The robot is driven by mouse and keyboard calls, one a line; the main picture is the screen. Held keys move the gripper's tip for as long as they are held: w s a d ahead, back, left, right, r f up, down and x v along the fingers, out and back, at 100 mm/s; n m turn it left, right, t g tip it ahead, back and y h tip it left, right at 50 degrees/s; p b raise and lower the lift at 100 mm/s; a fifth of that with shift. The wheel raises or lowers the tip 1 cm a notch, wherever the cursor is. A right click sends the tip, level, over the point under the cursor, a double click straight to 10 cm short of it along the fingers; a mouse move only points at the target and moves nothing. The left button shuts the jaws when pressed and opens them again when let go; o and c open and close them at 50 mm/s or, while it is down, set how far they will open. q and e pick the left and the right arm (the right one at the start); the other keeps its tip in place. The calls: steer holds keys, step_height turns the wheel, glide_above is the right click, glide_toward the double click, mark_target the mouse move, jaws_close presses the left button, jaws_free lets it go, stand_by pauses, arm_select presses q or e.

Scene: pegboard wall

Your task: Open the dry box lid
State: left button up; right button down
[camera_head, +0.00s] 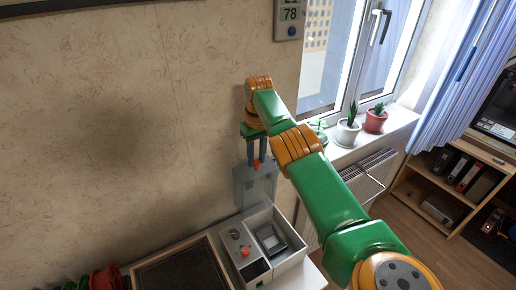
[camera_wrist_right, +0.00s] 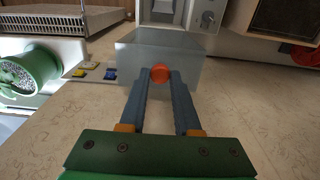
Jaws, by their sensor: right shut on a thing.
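The dry box (camera_head: 273,241) is a light grey box on the white surface by the wall, with an open compartment and an orange knob on its front panel. Its grey lid (camera_head: 243,187) stands raised, roughly upright, at the back of the box. My right gripper (camera_head: 257,164) is above the box, its fingers shut on the orange knob of the lid. In the right wrist view the fingers (camera_wrist_right: 160,82) close around this round orange knob (camera_wrist_right: 160,73), with the grey lid (camera_wrist_right: 190,60) behind it. My left gripper is out of view.
A dark framed tray (camera_head: 183,268) lies left of the box, with red and green spools (camera_head: 105,279) at the far left. Potted plants (camera_head: 348,131) stand on the windowsill to the right, above a radiator (camera_head: 368,178). A wooden shelf with binders (camera_head: 455,180) is farther right.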

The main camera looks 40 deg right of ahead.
steer(key=shift+s+a+f, duration=0.1)
steer(key=shift+s+f, duration=0.1)
steer(key=c, duration=0.8)
jaws_free()
steer(key=shift+o, duration=0.9)
steer(key=shift+w, duration=0.25)
steer(key=shift+w+f, duration=0.1)
steer(key=shift+w, duration=0.1)
steer(key=r, duration=0.6)
steer(key=shift+s+r, duration=0.2)
steer(key=shift+r, duration=0.3)
steer(key=shift+w+d, duration=0.2)
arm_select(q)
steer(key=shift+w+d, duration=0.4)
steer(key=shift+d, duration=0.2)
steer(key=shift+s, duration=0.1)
arm_select(e)
steer(key=shift+s+a, duration=0.15)
